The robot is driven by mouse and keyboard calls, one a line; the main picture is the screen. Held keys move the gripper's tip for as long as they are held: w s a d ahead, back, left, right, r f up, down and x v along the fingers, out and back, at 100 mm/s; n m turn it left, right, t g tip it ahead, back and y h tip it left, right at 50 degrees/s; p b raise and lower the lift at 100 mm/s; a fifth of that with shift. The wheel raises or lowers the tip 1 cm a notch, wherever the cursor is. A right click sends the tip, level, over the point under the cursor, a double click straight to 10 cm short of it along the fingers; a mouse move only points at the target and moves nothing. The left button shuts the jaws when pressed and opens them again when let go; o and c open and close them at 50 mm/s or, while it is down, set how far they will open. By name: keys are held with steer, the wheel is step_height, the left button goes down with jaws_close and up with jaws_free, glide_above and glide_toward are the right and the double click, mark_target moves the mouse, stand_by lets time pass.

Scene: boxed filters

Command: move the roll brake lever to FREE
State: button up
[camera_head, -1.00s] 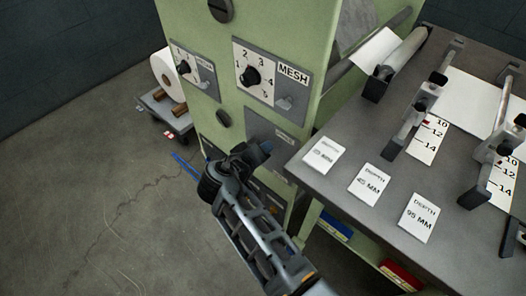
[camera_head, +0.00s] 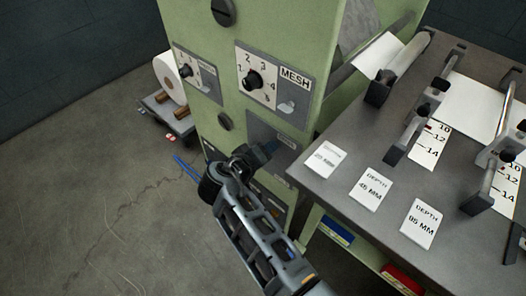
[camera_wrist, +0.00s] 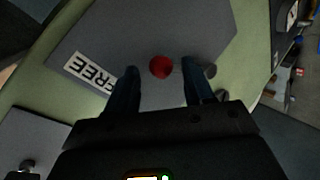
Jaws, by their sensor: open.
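In the wrist view, the brake lever's round red knob (camera_wrist: 161,67) shows ahead of my open fingers, roughly in line with the gap between them. A grey rounded part lies right of the knob, beside the right finger; I cannot tell how it joins. The white FREE label (camera_wrist: 88,72) is on the grey plate (camera_wrist: 180,25), left of the knob and partly covered by the left finger. My gripper (camera_wrist: 160,86) is empty; whether it touches the knob is unclear. In the head view, my gripper (camera_head: 270,148) is at the green machine's lower front, and the lever is hidden.
The green machine (camera_head: 232,90) carries a MESH dial (camera_head: 252,80) and another dial (camera_head: 186,71) above my gripper. A grey table (camera_head: 330,190) with DEPTH cards stands close on the right. A cart with a white roll (camera_head: 167,70) is behind left. The floor at left is clear.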

steer(key=v, duration=0.7)
steer(key=shift+s+a+r, duration=0.15)
steer(key=shift+s+r, duration=0.05)
steer(key=shift+s, duration=0.15)
steer(key=s+d+f+g+y, duration=0.1)
steer(key=s+d+f+y, duration=0.3)
steer(key=s+d+f, duration=0.8)
steer(key=s+d+r+y, duration=0.2)
steer(key=s+d, duration=0.4)
steer(key=s, duration=0.3)
steer(key=s+d+r+m+t, duration=0.2)
steer(key=s+d+r+m, duration=0.1)
steer(key=s+r, duration=0.6)
steer(key=s+d+r+m+t+h, duration=0.1)
steer(key=s+d+r+m+t, duration=0.2)
steer(key=r, duration=1.2)
steer(key=s+d, duration=0.3)
steer(key=s, duration=0.3)
steer(key=shift+s+d+r+t, duration=0.2)
steer(key=shift+d+r+t, duration=0.1)
steer(key=shift+d, duration=0.05)
steer(key=shift+d, duration=0.1)
